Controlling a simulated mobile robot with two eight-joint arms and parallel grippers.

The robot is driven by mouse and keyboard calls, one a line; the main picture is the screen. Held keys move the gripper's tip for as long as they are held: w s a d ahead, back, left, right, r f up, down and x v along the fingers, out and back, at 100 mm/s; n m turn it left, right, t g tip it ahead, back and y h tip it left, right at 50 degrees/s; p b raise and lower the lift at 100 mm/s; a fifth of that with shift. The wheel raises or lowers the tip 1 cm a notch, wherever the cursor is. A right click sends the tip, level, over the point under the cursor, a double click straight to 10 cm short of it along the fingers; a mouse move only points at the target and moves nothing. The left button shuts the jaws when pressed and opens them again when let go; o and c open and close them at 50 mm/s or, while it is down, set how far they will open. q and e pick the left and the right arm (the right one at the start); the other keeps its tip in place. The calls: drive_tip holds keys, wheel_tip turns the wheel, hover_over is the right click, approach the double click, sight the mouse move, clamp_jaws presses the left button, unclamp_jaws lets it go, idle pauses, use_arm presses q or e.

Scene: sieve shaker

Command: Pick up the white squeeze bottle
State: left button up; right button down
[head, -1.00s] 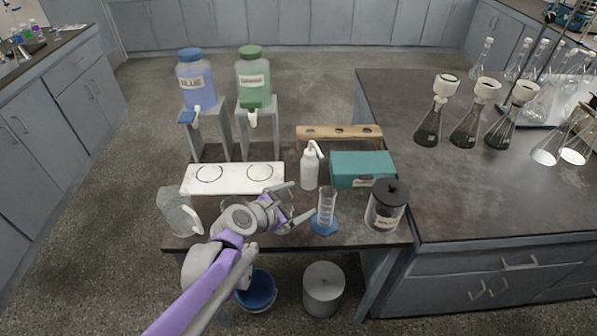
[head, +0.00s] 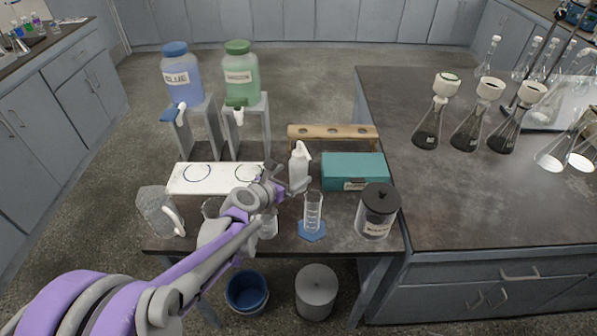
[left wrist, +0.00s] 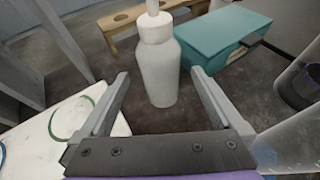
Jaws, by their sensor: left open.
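The white squeeze bottle (head: 299,163) stands upright on the dark table, in front of the wooden rack and left of the teal box. In the left wrist view the bottle (left wrist: 158,68) is straight ahead, its lower body just beyond and between the fingertips. My left gripper (head: 290,186) is open and empty, low over the table at the near side of the bottle. In the left wrist view its two fingers (left wrist: 158,76) are spread wider than the bottle. The bottle's base is partly hidden by the gripper in the head view. My right gripper is not in view.
A teal box (head: 352,171) stands close right of the bottle, a graduated cylinder (head: 313,212) in front, and a lidded jar (head: 377,212) further right. A white board (head: 215,179) lies left; a wooden rack (head: 332,137) is behind. A pitcher (head: 158,211) stands at the left edge.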

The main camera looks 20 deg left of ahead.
sight(294, 174)
use_arm(q)
drive_tip(key=x, duration=0.4)
drive_tip(key=shift+w+f, duration=0.15)
drive_tip(key=shift+w, duration=0.1)
drive_tip(key=shift+c, duration=0.3)
drive_tip(key=c, duration=0.7)
drive_tip(key=shift+o, duration=0.2)
